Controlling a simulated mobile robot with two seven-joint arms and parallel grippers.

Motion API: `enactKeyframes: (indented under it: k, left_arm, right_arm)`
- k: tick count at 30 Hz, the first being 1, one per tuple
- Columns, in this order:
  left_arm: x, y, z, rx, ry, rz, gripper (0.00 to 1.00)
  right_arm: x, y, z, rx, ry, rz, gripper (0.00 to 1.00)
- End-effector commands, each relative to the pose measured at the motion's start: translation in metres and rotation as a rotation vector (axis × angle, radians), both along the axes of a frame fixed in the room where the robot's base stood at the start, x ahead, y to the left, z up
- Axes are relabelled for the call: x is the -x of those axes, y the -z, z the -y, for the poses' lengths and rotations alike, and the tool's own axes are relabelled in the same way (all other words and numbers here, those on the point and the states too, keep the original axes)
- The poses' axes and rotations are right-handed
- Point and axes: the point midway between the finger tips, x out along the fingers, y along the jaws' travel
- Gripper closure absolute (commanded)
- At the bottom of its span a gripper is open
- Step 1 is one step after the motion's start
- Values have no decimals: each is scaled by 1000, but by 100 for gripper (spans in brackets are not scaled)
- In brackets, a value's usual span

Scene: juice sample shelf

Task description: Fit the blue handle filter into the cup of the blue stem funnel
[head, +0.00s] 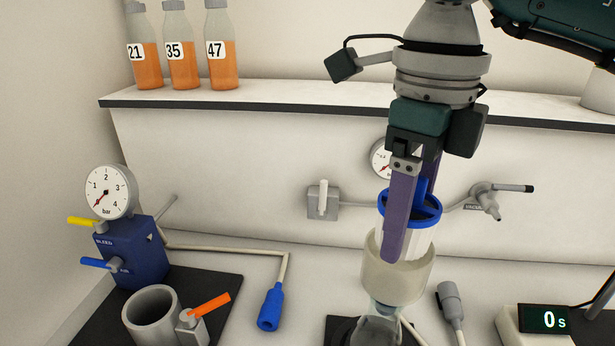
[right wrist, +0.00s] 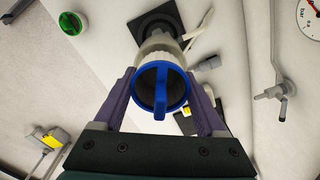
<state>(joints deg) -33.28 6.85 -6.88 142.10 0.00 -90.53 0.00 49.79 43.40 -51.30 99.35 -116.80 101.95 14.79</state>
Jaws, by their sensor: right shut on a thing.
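The blue handle filter (head: 420,239) has a white body and a blue ring with a crossbar handle. My right gripper (head: 403,238) is shut on it from two sides, pointing down. The right wrist view shows the filter (right wrist: 160,92) from above between the two purple fingers (right wrist: 160,108). The funnel's pale translucent cup (head: 398,277) stands upright on a clear flask, with a bluish stem below. The filter's lower end overlaps the cup's mouth and looks at least partly inside; its depth is hidden. My left gripper is not in view.
A blue pump block (head: 136,252) with gauge and levers, and a grey cylinder (head: 150,315), stand at left. A blue hose connector (head: 270,308) lies left of the flask; a grey one (head: 450,302) is at right. A timer (head: 543,319) stands front right. Bottles (head: 183,62) line the shelf.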

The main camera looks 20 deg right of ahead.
Motion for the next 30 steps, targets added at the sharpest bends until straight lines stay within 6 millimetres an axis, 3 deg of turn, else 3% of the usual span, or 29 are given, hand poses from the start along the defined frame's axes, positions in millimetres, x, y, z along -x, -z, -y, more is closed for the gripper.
enactKeyframes:
  k: [16,30]
  left_arm:
    - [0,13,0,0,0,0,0]
    - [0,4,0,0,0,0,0]
  right_arm:
    - [0,13,0,0,0,0,79]
    - [0,0,0,0,0,1,79]
